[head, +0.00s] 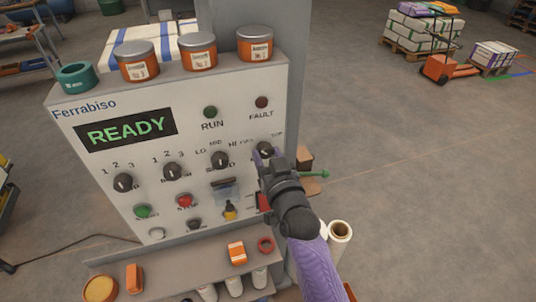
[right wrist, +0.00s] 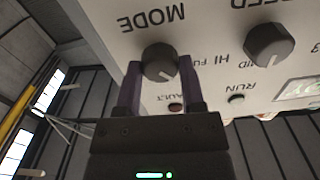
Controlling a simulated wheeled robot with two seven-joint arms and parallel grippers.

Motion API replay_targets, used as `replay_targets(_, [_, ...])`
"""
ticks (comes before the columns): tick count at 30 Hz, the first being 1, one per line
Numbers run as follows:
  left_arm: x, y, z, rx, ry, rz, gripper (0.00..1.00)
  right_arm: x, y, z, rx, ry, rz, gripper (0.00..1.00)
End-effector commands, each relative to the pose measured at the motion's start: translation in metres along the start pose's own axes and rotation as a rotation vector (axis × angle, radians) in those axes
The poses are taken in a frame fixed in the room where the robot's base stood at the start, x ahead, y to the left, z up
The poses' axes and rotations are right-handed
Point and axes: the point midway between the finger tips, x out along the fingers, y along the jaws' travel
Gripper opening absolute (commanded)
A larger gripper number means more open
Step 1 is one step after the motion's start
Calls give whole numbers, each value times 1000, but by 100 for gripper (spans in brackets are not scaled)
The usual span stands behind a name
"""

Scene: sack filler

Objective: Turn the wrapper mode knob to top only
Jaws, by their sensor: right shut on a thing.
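The wrapper mode knob (right wrist: 160,62) is a dark round knob below the printed word MODE, which appears upside down in the right wrist view. In the head view the knob (head: 265,149) is at the right of the panel's knob row, partly hidden by my gripper. My right gripper (right wrist: 161,80) has its purple fingers on either side of the knob and is shut on it. The knob's pale pointer mark shows near its lower edge in the wrist view, close to vertical. A "TOP" label shows above right of the knob in the head view. My left gripper is out of view.
The panel (head: 100,140) has a READY display (head: 126,129) and a speed knob (head: 220,160) left of the mode knob. Orange tins (head: 198,52) stand on top. A shelf (head: 190,262) with small items juts out below. Open floor lies to the right.

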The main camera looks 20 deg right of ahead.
Motion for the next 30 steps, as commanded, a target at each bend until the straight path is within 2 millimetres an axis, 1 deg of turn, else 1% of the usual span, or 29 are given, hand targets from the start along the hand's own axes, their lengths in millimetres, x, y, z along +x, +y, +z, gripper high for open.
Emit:
replay_targets(12, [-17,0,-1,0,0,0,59,0,0,-1,366,-2,0,0])
replay_targets(30, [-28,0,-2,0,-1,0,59,0,0,0,935,-1,1,0])
